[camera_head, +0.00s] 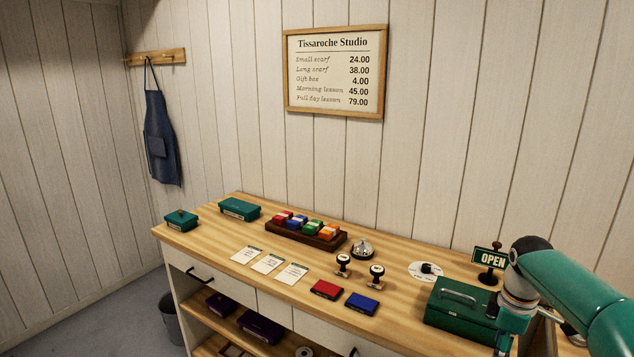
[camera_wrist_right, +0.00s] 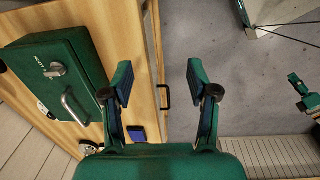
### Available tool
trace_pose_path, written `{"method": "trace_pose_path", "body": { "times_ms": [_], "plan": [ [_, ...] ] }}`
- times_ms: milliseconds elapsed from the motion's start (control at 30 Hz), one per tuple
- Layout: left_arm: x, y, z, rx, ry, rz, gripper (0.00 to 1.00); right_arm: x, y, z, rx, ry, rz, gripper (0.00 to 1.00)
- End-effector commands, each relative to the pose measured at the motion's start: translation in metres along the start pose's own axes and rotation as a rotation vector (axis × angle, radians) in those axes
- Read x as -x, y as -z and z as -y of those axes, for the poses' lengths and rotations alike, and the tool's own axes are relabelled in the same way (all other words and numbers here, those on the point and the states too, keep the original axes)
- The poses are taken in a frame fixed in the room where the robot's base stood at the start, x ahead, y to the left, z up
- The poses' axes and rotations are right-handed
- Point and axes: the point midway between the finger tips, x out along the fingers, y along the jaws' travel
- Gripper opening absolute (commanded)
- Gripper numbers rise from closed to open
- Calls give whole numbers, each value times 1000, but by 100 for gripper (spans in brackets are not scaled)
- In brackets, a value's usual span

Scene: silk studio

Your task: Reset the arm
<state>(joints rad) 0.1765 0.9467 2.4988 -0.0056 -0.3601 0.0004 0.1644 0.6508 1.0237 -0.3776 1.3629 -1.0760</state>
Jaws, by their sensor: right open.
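My right arm reaches in from the right edge of the head view, bent over the right end of the wooden counter. My right gripper (camera_wrist_right: 158,85) shows in the right wrist view with its two fingers wide apart and nothing between them. It hangs above the counter's front edge, beside the green cash box (camera_wrist_right: 60,75). In the head view the same cash box (camera_head: 462,310) sits just left of my arm, its handle up. The right gripper's fingertips are not clear in the head view.
The counter (camera_head: 215,240) holds a red pad (camera_head: 326,289), a blue pad (camera_head: 362,304), two stamps, a bell (camera_head: 362,249), several cards, a rack of coloured blocks (camera_head: 306,234) and an OPEN sign (camera_head: 490,258) close to my arm.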

Motion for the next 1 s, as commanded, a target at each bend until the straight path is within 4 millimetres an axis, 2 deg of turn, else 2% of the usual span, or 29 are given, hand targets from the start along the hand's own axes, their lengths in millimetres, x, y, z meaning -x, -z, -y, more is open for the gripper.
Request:
{"method": "trace_pose_path", "body": {
  "times_ms": [33, 267, 467, 633, 767, 867, 900, 967, 1000],
  "plan": [
    [0, 0, 0, 0, 0, 0, 40, 0, 0, 0, 0, 0, 0, 59],
    [0, 0, 0, 0, 0, -1, 40, -43, 10, 24, 42, 102, 42, 59],
    [0, 0, 0, 0, 0, 0, 40, -85, 18, 58, 87, 209, 66, 59],
    [0, 0, 0, 0, 0, 0, 40, -134, 28, 100, 105, 301, 67, 59],
    [0, 0, 0, 0, 0, 0, 40, -184, 37, 154, 75, 383, 54, 59],
    [0, 0, 0, 0, 0, 0, 40, -224, 43, 210, 2, 445, 37, 59],
    [0, 0, 0, 0, 0, 0, 40, -238, 44, 234, -40, 468, 30, 59],
    [0, 0, 0, 0, 0, 0, 40, -256, 45, 271, -118, 498, 21, 59],
    [0, 0, 0, 0, 0, 0, 40, -266, 45, 297, -181, 515, 17, 59]
  ]
}}
